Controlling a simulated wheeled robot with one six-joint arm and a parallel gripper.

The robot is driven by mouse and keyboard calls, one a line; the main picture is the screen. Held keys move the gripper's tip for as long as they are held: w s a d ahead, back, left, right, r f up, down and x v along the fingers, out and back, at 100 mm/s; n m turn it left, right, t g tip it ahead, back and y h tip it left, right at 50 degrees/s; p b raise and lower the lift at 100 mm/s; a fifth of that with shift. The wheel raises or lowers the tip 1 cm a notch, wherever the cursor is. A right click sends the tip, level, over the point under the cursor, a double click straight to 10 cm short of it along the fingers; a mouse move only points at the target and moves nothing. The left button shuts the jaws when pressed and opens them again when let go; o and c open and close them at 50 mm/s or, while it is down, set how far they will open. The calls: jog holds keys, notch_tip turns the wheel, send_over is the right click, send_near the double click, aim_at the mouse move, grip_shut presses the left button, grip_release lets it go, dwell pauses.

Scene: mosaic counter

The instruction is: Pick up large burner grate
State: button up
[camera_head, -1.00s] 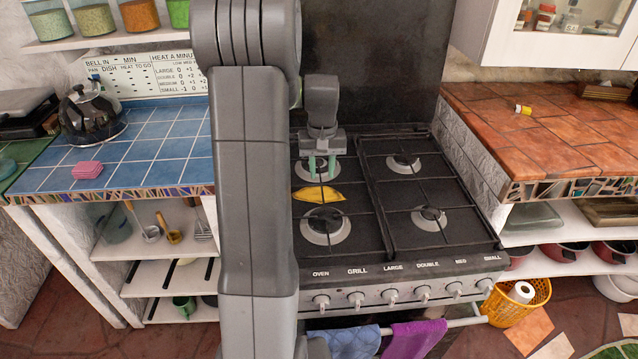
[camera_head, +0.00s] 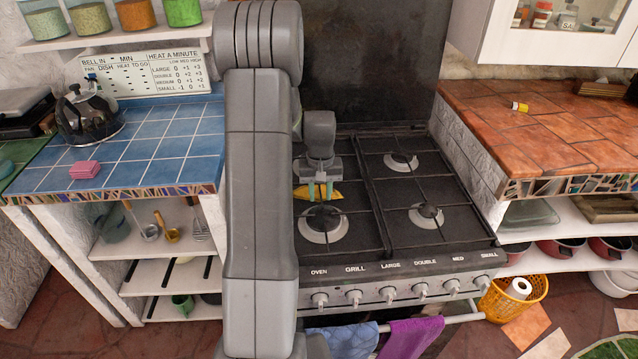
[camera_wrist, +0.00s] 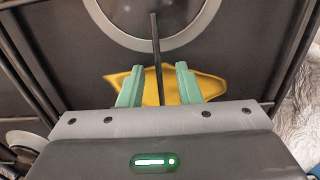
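The left burner grate (camera_head: 373,205), a frame of thin black bars, lies over the left half of the stove, spanning a front and a rear burner. My gripper (camera_head: 320,190) is low over its middle, between the two burners. In the wrist view my green fingers (camera_wrist: 159,85) are apart, one on each side of a dark grate bar (camera_wrist: 155,50). They are not closed on it. The exact height of the fingertips against the bar is hard to tell. The large front-left burner (camera_head: 323,226) is in the open; the rear-left one is mostly hidden by my gripper.
The right grate (camera_head: 425,177) sits beside the left one. A blue tiled counter (camera_head: 150,160) stands left and an orange tiled counter (camera_head: 540,130) right. A dark back panel rises behind the stove.

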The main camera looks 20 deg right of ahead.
grip_shut()
jog(key=shift+r, duration=0.1)
dwell(1.2)
